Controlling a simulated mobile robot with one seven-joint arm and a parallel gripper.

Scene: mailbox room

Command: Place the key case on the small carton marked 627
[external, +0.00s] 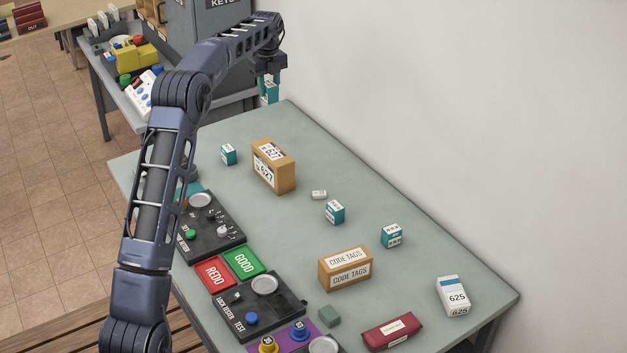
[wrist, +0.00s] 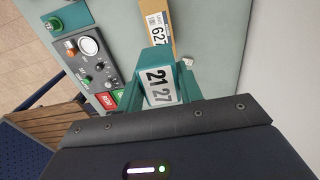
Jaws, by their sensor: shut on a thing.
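My gripper (external: 269,80) is shut on the key case, a small teal block with a white label (external: 271,92), held in the air beyond the table's far edge in the external view. In the wrist view the key case (wrist: 160,88) sits between the fingers of my gripper (wrist: 160,95), its label reading 21 and 27. The small brown carton marked 627 (external: 273,167) stands upright on the table, nearer than the gripper in the external view. Its narrow top is bare apart from a label. In the wrist view the carton (wrist: 157,25) lies beyond the held case, apart from it.
Similar teal-and-white cases (external: 334,211) stand around the carton, with a small white piece (external: 319,195). A CODE TAGS box (external: 345,268), a white 625 box (external: 453,296) and a dark red case (external: 392,332) are nearer. Control panels (external: 211,225) line the left edge; a wall bounds the right.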

